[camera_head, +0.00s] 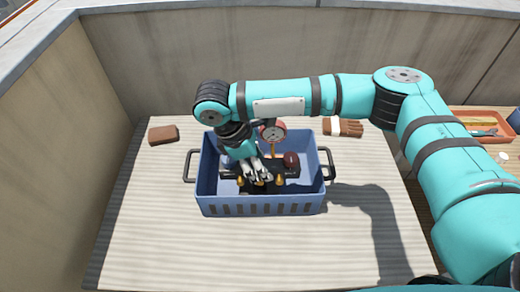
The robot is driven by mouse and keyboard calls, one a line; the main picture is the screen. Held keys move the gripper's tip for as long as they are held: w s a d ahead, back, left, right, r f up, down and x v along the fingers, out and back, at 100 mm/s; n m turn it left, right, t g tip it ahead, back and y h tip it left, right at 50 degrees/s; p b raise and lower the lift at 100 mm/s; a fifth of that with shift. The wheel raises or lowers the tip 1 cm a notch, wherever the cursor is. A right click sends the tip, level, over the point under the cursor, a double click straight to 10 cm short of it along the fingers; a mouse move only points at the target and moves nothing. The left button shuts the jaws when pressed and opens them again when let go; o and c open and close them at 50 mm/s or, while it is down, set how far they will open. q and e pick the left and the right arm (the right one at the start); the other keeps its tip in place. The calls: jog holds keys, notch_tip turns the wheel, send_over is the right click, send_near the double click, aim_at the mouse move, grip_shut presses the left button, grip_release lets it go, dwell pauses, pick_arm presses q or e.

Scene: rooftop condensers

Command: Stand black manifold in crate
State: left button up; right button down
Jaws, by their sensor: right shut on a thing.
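The black manifold (287,189) is inside the blue crate (258,208), with a round gauge (272,132) rising above it and brass fittings along its lower part. The crate stands in the middle of the table with dark handles at both sides. My right gripper (258,177) reaches down into the crate from above and is shut on the manifold. The gripper and wrist cover part of the manifold, and I cannot tell whether its underside touches the crate floor. My left gripper is not in view.
A brown block (163,134) lies at the table's back left. An orange tray (484,124) with tools stands at the far right. The pale table (150,225) is clear at left and front. Walls stand behind.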

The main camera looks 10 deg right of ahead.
jog(key=shift+f, duration=2.7)
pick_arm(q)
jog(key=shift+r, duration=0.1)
pick_arm(e)
jog(key=c, duration=1.1)
grip_release()
jog(key=shift+f, duration=0.1)
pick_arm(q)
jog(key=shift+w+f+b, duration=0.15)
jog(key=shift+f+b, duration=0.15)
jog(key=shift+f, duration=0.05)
pick_arm(e)
jog(key=v, duration=1.2)
